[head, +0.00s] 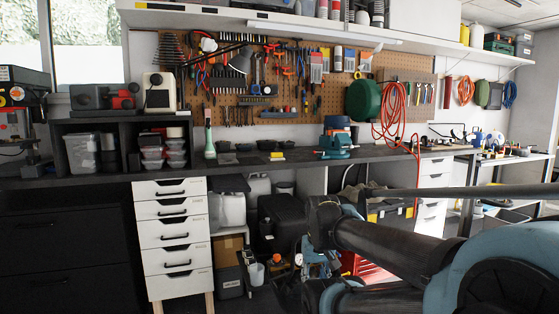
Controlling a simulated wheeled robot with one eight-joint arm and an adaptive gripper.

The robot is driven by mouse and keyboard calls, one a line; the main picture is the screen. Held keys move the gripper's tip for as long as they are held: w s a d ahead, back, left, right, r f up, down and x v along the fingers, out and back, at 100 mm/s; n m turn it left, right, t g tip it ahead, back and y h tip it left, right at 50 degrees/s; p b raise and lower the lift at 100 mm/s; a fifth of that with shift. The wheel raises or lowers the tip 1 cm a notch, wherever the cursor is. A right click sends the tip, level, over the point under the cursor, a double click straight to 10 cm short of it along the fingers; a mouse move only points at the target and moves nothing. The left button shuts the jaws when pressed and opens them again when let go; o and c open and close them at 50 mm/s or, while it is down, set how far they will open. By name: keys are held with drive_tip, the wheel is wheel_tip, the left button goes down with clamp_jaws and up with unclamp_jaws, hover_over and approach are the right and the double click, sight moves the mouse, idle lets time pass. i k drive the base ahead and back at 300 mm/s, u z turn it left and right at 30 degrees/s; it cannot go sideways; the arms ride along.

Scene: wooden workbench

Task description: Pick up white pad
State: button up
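I cannot make out a white pad for certain in the head view. A small yellow-and-white item (277,155) lies on the dark workbench top (300,159), beside some small dark trays (245,147), but it is too small to tell what it is. My arm reaches in from the lower right, with dark links and blue-grey joints. I cannot pick out my gripper's fingers.
A blue vise (336,146) stands on the bench, with a green hose reel (363,101) and orange hose (393,112) above it. A green-and-white bottle (209,133) stands further left. White drawers (172,233) and dark shelves (77,154) are at the left.

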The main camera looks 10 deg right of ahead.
sight(275, 156)
drive_tip(key=u, duration=0.05)
drive_tip(key=i, duration=1.4)
